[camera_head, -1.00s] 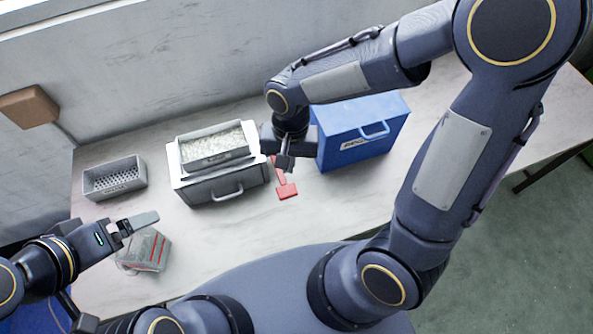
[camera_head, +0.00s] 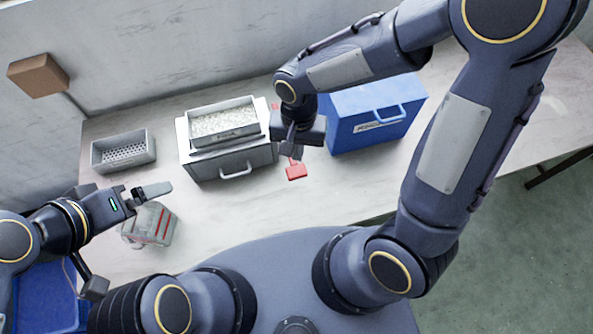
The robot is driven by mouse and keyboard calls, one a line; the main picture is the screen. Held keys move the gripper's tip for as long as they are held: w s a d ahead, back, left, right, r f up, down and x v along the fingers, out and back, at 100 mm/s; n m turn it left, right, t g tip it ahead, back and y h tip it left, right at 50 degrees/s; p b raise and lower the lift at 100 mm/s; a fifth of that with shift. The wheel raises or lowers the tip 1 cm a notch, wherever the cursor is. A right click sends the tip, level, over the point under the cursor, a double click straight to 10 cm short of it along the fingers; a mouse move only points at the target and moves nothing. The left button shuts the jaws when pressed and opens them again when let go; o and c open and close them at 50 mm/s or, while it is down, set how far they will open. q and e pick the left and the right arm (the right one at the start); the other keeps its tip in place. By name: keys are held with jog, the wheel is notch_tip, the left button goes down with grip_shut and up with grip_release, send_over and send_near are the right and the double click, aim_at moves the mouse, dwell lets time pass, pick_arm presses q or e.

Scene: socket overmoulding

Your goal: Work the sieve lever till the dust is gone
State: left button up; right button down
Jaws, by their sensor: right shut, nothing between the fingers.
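The sieve box (camera_head: 205,170) is a grey housing with a front handle. Its tray (camera_head: 222,140) on top holds white granules; I cannot make out any dust among them. The red lever (camera_head: 296,172) is at the box's right side, its flat end showing and the rest mostly hidden by my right gripper. My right gripper (camera_head: 290,150) is shut and empty, just above and behind the lever's end; I cannot tell whether it touches it. My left gripper (camera_head: 150,191) is at the lower left, away from the sieve, its opening unclear.
A blue case (camera_head: 372,120) with a handle stands close to the right of the lever. A grey perforated tray (camera_head: 123,152) is left of the sieve. A grey item with red stripes (camera_head: 152,224) lies beside my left gripper. The front middle of the table (camera_head: 250,220) is clear.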

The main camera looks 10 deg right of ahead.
aim_at(297, 166)
jog(key=shift+s+a+f+b, duration=0.1)
jog(key=shift+s+f+b, duration=0.1)
jog(key=shift+f+b, duration=1.35)
jog(key=shift+f+p, duration=0.4)
jog(key=shift+p, duration=0.05)
notch_tip(297, 166, down, 5)
jog(key=b, duration=0.4)
jog(key=shift+r, duration=0.3)
